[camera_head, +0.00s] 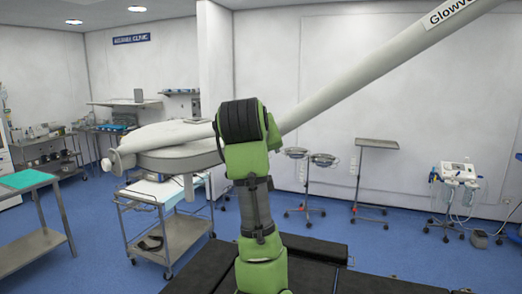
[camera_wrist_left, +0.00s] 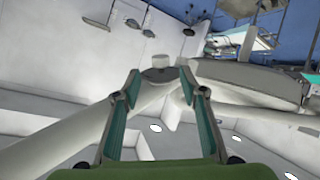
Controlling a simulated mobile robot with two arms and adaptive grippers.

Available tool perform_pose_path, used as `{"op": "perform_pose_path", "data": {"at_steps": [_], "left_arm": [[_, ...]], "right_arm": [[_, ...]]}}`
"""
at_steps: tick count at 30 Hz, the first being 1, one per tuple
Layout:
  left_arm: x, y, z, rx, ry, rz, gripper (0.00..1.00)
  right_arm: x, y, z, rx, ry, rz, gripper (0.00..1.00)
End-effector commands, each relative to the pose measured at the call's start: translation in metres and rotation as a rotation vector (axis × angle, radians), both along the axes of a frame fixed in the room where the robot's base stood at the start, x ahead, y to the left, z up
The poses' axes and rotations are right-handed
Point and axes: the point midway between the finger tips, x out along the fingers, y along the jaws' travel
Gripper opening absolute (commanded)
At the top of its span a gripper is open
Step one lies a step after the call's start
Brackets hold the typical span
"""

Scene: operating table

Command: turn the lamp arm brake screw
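The lamp arm (camera_head: 375,78) is a long pale tube running from the upper right down behind my green arm to the pale lamp parts (camera_head: 165,145) at left. In the left wrist view, the lamp arm (camera_wrist_left: 62,138) rises from the lower left to a dark-topped joint (camera_wrist_left: 157,75). A short pale cylinder (camera_wrist_left: 160,60), apparently the brake screw, stands at that joint. My left gripper (camera_wrist_left: 160,82) is open, with the joint and cylinder seen between its fingertips; contact cannot be told. In the head view the gripper and the screw do not show. My right gripper is not in view.
A wheeled cart (camera_head: 147,200) stands below the lamp parts, and a teal-topped table (camera_head: 28,180) is at far left. Black table padding (camera_head: 312,250) lies below my arm. Stands (camera_head: 376,144) and a medical device (camera_head: 457,174) are at the back right. Blue floor (camera_head: 400,240) is open there.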

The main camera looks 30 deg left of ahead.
Motion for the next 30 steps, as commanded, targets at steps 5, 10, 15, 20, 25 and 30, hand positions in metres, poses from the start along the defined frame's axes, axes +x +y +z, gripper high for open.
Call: {"op": "perform_pose_path", "data": {"at_steps": [5,10,15,20,25,30], "left_arm": [[-0.020,-0.010,0.012,0.000,-0.001,0.001,0.39],[-0.027,-0.013,0.015,0.000,0.001,0.001,0.39],[-0.027,-0.013,0.015,0.000,0.001,0.000,0.39],[-0.027,-0.013,0.015,0.000,0.001,0.000,0.39],[-0.027,-0.013,0.014,0.000,0.003,0.000,0.39],[-0.022,-0.016,-0.021,0.034,0.052,-0.019,0.39]], "right_arm": [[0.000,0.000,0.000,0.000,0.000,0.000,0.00],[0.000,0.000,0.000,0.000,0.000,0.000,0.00],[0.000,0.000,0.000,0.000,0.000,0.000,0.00],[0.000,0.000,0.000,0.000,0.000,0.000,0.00],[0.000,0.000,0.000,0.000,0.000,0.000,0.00],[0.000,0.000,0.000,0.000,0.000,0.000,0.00]]}}
